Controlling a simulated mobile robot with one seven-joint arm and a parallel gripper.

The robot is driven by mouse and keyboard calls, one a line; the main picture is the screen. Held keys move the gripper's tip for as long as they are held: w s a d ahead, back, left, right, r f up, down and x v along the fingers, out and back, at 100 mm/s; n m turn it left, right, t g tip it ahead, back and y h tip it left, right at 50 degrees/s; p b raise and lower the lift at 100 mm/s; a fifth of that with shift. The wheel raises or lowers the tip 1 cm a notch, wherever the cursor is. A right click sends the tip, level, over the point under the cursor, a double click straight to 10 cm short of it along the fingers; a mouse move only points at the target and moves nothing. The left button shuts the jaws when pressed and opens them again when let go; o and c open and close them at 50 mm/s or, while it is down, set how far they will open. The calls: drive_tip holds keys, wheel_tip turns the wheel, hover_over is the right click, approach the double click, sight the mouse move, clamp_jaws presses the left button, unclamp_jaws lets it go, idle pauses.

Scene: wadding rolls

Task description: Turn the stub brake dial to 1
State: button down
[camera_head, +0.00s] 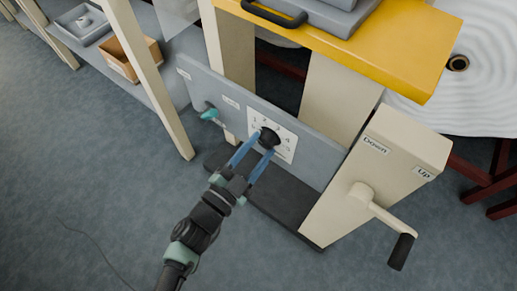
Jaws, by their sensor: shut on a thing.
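The stub brake dial (269,138) is a black round knob on a white number plate (286,139), set in a grey panel on the machine's front. Numbers including 1, 2, 3 and 4 run around it; the pointer's setting is too small to read. My gripper (256,147) has its two blue fingers at the knob, one on each side, and is shut on it. The fingers and knob hide part of the plate's lower left.
A teal handle (210,114) sticks out of the panel (315,160) left of the dial. A crank (381,215) juts from the beige post marked Down and Up at right. A yellow top (400,50) overhangs above.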

drive_tip(key=shift+m, duration=0.4)
drive_tip(key=shift+c, duration=1.6)
unclamp_jaws()
drive_tip(key=p+v, duration=0.2)
drive_tip(key=v, duration=1.1)
drive_tip(key=shift+a+f, duration=0.1)
